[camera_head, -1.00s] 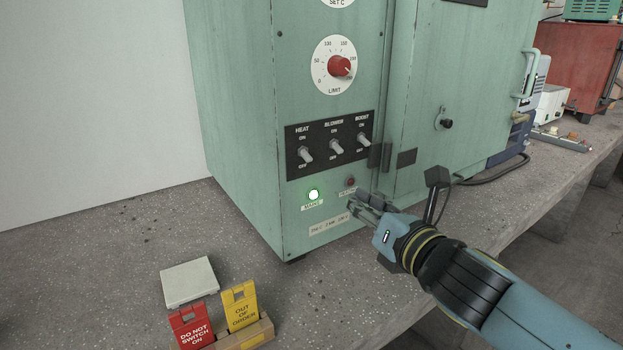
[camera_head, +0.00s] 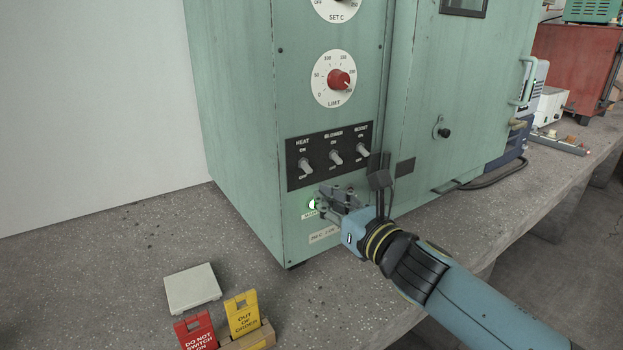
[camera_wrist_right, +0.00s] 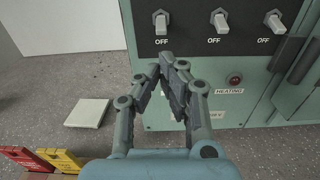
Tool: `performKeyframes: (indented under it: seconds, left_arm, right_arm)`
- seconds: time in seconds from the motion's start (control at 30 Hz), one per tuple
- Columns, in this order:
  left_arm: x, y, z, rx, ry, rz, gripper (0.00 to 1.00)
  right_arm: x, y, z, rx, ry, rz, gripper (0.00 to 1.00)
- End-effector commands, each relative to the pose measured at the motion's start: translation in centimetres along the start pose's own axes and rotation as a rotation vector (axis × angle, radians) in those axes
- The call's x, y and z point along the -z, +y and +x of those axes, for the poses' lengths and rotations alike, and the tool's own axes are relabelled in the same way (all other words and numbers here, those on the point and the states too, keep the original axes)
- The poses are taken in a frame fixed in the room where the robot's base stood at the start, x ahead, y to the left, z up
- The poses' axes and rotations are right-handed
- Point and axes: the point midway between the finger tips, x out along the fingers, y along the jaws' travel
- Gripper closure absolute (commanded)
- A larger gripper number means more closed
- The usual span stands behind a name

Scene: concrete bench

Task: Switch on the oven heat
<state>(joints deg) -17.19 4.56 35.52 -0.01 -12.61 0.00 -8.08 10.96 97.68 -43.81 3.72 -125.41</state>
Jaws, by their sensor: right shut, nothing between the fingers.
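The green oven (camera_head: 235,130) stands on the bench. Its black switch panel (camera_head: 328,151) carries three toggles marked HEAT, BLOWER and BOOST. The HEAT toggle (camera_head: 305,166) is the leftmost and points down toward OFF; it also shows in the right wrist view (camera_wrist_right: 161,24). The BLOWER toggle (camera_head: 335,157) and BOOST toggle (camera_head: 362,150) also point down. My right gripper (camera_head: 318,199) is shut and empty, below the panel and in front of the green lit MAINS lamp (camera_head: 312,206), which it partly covers. In the wrist view its fingertips (camera_wrist_right: 172,62) are below the HEAT and BLOWER toggles. My left gripper is not in view.
The red LIMIT knob (camera_head: 339,80) is above the panel. The HEATING lamp (camera_wrist_right: 235,80) looks dark red. A red DO NOT SWITCH ON tag (camera_head: 196,331), a yellow OUT OF ORDER tag (camera_head: 242,313) and a pale square plate (camera_head: 192,288) are on the bench at front left.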

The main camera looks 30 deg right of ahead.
Motion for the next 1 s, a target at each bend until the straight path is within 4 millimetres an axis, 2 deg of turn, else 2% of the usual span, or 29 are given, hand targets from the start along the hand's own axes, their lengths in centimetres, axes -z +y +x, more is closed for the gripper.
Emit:
performKeyframes:
  seconds: [0.1,0.3,0.77,1.0]
  left_arm:
    - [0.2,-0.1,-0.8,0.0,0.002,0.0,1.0]
    - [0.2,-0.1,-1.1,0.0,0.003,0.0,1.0]
    - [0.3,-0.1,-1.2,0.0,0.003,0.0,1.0]
    - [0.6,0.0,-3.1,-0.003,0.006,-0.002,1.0]
  right_arm:
    - [-0.3,0.0,2.2,0.001,-0.001,0.001,1.0]
    - [0.0,0.0,4.3,0.0,0.0,0.0,1.0]
    - [0.0,0.0,4.8,0.0,0.001,0.0,1.0]
    - [-0.6,-1.2,4.7,0.0,0.03,-0.001,1.0]
